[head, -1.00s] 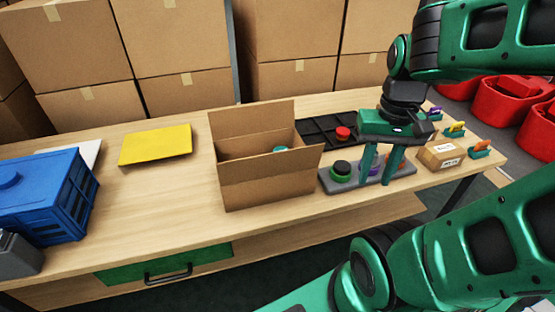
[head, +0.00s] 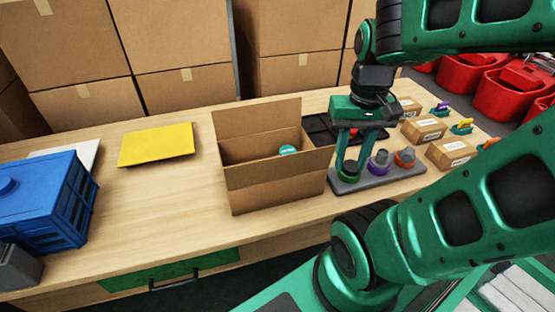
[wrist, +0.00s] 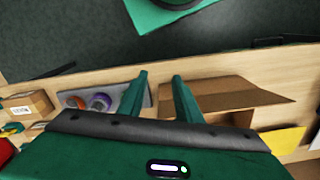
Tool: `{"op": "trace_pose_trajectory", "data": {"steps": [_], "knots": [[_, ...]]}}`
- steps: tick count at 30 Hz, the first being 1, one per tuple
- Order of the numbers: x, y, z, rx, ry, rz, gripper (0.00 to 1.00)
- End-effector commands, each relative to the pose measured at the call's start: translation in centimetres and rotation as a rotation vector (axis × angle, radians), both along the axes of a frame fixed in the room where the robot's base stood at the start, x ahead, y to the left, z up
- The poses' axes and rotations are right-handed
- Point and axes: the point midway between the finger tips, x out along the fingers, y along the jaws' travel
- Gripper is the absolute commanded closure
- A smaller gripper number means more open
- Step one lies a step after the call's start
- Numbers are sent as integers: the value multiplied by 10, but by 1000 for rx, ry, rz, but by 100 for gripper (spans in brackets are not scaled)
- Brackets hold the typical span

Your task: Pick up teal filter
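A round teal filter (head: 288,150) with a pale band sits inside the open cardboard box (head: 265,190). Only its upper part shows above the box's front wall. My gripper (head: 346,174) points down just right of the box, at the left end of the grey holder (head: 392,180). Its two fingers are apart, and nothing shows held between them. In the wrist view, my gripper (wrist: 158,78) also shows spread fingers. The teal filter is not visible in that view.
The grey holder carries a green-ringed part, a purple-ringed part (head: 380,160) and an orange part (head: 405,157). A dark tray (head: 318,130) lies behind. Small cartons (head: 424,129) stand to the right. A yellow sheet (head: 156,145) and blue crate (head: 45,205) are left; table between is clear.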

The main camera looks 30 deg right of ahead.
Motion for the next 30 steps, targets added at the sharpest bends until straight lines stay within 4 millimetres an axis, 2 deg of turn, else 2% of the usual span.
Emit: {"op": "trace_pose_trajectory", "data": {"steps": [7,10,11,14,16,21,25,30], "knots": [[0,0,0,0,0,-1,69],[-7,1,4,-4,-17,12,45],[-4,2,5,-10,-28,25,45],[24,10,7,-43,-81,112,45],[55,23,9,-71,-140,206,45],[131,77,13,-115,-295,471,45],[163,100,5,-131,-313,626,45],[182,96,-19,-166,-223,775,45]]}}
